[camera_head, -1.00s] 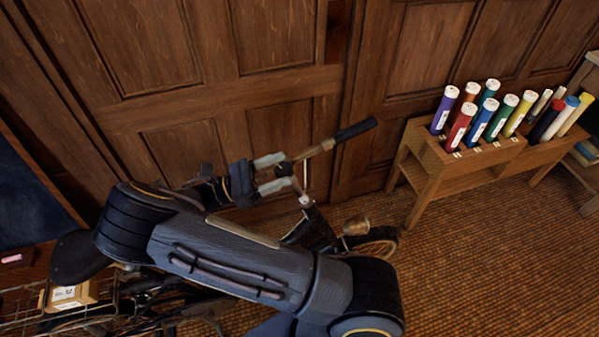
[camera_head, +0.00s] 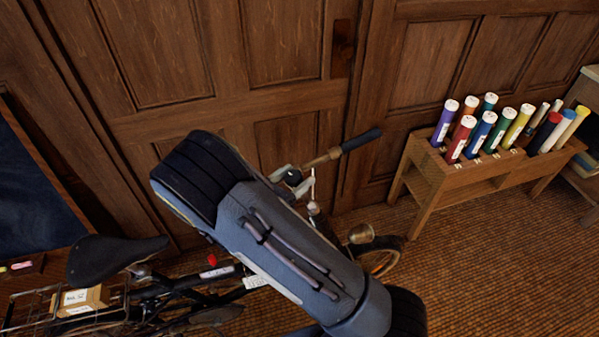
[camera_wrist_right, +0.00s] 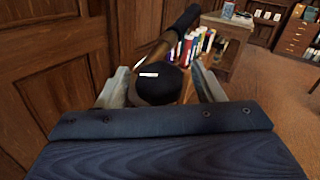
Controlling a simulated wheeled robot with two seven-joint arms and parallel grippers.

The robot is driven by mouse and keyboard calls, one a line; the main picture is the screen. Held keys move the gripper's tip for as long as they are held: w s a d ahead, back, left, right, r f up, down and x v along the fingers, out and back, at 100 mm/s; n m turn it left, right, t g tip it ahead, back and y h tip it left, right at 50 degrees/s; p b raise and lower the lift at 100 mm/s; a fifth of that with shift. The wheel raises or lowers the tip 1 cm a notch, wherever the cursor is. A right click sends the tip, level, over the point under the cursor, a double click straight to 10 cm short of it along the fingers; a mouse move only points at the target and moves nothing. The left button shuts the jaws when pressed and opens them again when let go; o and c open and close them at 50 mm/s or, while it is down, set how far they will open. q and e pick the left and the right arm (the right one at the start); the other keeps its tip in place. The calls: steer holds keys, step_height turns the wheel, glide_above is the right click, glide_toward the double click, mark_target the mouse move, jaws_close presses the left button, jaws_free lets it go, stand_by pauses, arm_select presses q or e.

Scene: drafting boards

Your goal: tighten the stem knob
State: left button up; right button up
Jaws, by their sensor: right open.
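The dark stem knob (camera_head: 293,177) sits at the middle of a bicycle's handlebar. In the right wrist view the knob (camera_wrist_right: 158,82) is round and dark with a white mark on top. My right gripper (camera_wrist_right: 161,86) is open, with one pale finger on each side of the knob; I cannot tell whether either touches it. The handlebar (camera_head: 325,158) runs up right to a dark grip. My left gripper is out of view.
The bicycle's saddle (camera_head: 112,256) and wire basket with a cardboard box (camera_head: 82,299) are at lower left. Wood-panelled doors (camera_head: 235,110) stand close behind. A wooden rack (camera_head: 430,185) of coloured tubes is at right. The woven floor (camera_head: 480,270) in front of it is clear.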

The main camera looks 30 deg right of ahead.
steer(key=shift+x, duration=0.8)
steer(key=c, duration=1)
steer(key=shift+o, duration=0.2)
steer(key=m+g+h+b, duration=0.1)
steer(key=m+g, duration=0.2)
steer(key=shift+d+f, duration=0.1)
steer(key=shift+f, duration=0.05)
steer(key=shift+s+m+g, duration=0.15)
steer(key=shift+m+g, duration=0.55)
steer(key=shift+g, duration=0.3)
steer(key=shift+s+m+g, duration=0.15)
steer(key=shift+m+g, duration=0.55)
steer(key=shift+g, duration=0.3)
steer(key=o, duration=1)
steer(key=shift+c, duration=0.2)
